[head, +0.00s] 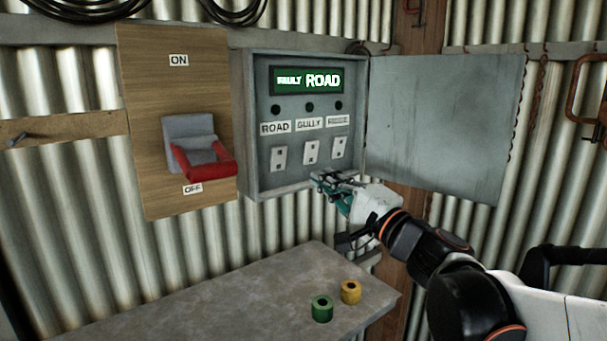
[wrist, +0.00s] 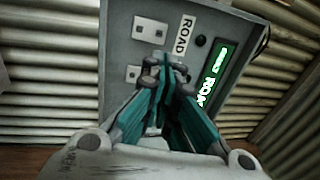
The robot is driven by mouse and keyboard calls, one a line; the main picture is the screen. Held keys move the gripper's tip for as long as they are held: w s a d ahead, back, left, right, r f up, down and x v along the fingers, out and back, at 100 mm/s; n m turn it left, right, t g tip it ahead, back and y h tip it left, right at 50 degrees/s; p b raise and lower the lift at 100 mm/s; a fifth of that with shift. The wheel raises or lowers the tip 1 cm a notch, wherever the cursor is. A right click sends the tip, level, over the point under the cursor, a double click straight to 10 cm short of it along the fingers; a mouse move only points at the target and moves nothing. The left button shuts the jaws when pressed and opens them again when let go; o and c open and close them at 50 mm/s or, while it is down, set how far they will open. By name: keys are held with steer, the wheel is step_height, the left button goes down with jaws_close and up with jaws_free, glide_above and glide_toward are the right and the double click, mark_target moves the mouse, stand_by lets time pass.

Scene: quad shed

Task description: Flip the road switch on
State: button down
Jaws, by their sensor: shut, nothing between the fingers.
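The road switch (head: 279,157) is a small pale plate under the ROAD label (head: 275,128), at the lower left of an open grey switch box (head: 254,90). Its toggle is too small to read. In the wrist view the box is turned sideways, and the road switch (wrist: 150,30) shows near the top beside its label. My gripper (head: 325,180) is in front of the box's lower right edge, shut and empty, below and to the right of the road switch. In the wrist view my gripper (wrist: 165,65) hides part of the panel. The green display (head: 307,80) reads FAULT ROAD.
The gully switch (head: 311,152) and a third switch (head: 339,147) are right of the road switch. The box door (head: 445,125) is open to the right. A red-handled lever (head: 205,165) is down near OFF. A bench (head: 230,300) below holds green and yellow rolls.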

mark_target(285, 150)
steer(key=p+x, duration=0.1)
steer(key=x, duration=1.1)
steer(key=shift+f+p, duration=0.1)
steer(key=shift+p, duration=0.3)
